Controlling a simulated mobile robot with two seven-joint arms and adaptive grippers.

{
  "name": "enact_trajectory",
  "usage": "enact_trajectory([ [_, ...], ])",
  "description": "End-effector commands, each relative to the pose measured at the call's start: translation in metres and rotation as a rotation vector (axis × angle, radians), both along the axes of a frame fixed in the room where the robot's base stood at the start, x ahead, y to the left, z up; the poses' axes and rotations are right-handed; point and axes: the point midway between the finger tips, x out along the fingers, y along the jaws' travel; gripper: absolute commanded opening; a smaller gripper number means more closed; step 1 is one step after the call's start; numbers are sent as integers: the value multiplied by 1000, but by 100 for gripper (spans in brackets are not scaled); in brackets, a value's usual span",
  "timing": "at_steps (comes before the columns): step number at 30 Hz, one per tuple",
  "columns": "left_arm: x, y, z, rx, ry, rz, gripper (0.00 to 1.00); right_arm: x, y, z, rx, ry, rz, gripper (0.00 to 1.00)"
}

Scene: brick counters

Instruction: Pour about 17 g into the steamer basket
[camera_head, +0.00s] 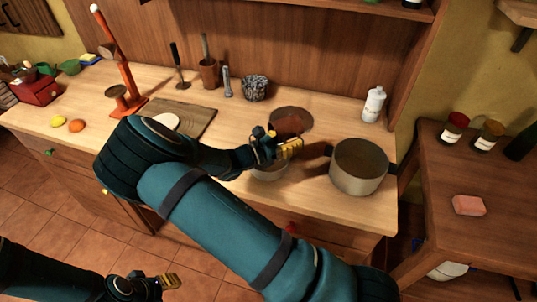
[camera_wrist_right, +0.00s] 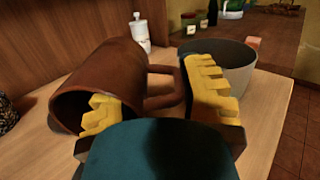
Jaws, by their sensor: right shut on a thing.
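My right gripper (camera_head: 280,148) is shut on the handle of a brown mug (camera_head: 291,122). In the right wrist view, the yellow fingers (camera_wrist_right: 155,98) are at the handle, and the mug (camera_wrist_right: 105,80) is tilted with its mouth toward the left. I see no contents or stream. A pale round container (camera_head: 270,173) stands under the gripper, mostly hidden by my arm; I cannot tell whether it is the steamer basket. A grey pot (camera_head: 360,167) stands upright to the right, and also shows in the wrist view (camera_wrist_right: 232,65). My left gripper (camera_head: 158,282) is low, away from the counter.
A white bottle (camera_head: 374,104) stands behind the pot. A patterned cup (camera_head: 254,88) and a cutting board (camera_head: 182,117) are behind and left of my right arm. An orange stand (camera_head: 120,75) rises at the left. A side table (camera_head: 465,170) holds jars and a pink block (camera_head: 469,205).

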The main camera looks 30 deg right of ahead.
Motion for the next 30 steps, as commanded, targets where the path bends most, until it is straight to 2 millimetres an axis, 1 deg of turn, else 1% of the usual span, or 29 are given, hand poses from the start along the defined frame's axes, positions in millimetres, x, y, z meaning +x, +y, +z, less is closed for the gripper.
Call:
enact_trajectory([
  [30, 2, 0, 5, 0, -4, 3, 47, 0, 2, 9, -63, 6, 0, 0],
])
